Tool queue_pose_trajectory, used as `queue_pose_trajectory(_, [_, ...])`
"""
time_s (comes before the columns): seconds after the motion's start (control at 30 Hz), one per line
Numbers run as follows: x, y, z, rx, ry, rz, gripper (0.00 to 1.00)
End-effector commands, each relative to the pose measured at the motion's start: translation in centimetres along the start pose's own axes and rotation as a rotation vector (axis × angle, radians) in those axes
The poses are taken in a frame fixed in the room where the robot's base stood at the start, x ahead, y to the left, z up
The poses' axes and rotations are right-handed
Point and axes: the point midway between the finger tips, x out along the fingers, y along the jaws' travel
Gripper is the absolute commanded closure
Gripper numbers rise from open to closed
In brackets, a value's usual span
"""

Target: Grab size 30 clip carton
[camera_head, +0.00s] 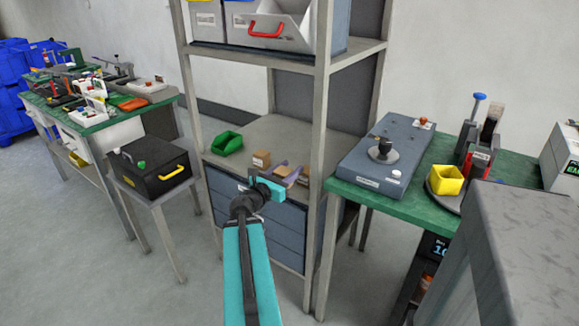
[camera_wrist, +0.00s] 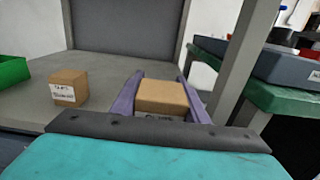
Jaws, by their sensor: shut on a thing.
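A small brown carton (camera_wrist: 162,97) sits between the two purple fingers of my gripper (camera_wrist: 158,98) in the wrist view. The gripper is shut on it. The carton's front label is mostly hidden by the gripper's dark edge, so I cannot read its size. I cannot tell whether it touches the shelf. A second brown carton (camera_wrist: 68,87) with a white label stands to the left, apart from the gripper; its print is too small to read. That second carton also shows in the head view (camera_head: 261,158).
The cartons are on a rack shelf (camera_head: 262,135), with a green bin (camera_head: 227,143) at left. A rack post (camera_head: 318,150) stands close on the right. Beyond it is a green-topped bench (camera_head: 410,185) with a blue-grey device (camera_head: 385,150). Blue drawers (camera_head: 285,225) are below.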

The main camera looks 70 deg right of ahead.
Motion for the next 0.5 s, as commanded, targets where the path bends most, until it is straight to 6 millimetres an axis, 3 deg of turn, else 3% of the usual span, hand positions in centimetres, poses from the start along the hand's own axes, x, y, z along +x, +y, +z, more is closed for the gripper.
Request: queue_pose_trajectory(0.5, [-0.6,-0.48,0.48,-0.003,0.003,-0.005,0.84])
